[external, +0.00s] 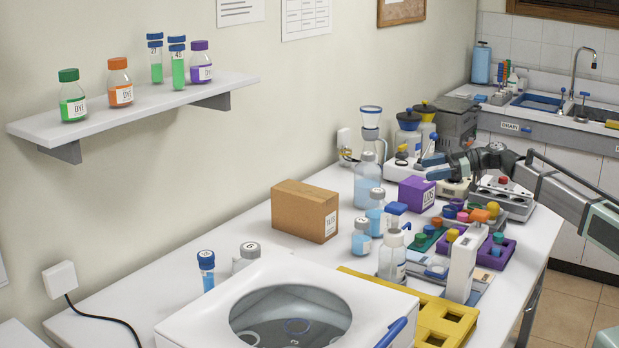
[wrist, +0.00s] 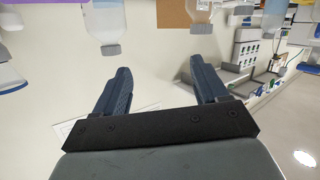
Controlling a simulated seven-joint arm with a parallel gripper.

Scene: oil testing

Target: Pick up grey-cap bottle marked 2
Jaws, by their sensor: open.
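Three clear bottles with grey caps and blue liquid stand on the bench in the external view: a large one (external: 367,190), a middle one (external: 375,218) and a small one (external: 361,243). Another grey-cap bottle (external: 246,257) is partly hidden behind the white machine. I cannot read a 2 on any of them. My gripper (external: 430,166) is open and empty, above and right of the three bottles, by the purple box. In the wrist view the picture is upside down; two grey-cap bottles (wrist: 107,22) (wrist: 203,12) show beyond my open fingers (wrist: 160,68).
A cardboard box (external: 303,210) stands left of the bottles and a purple box (external: 416,194) right of them. A wash bottle (external: 392,257), colour-capped racks and a yellow rack (external: 437,312) crowd the front right. The white machine (external: 200,325) fills the front.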

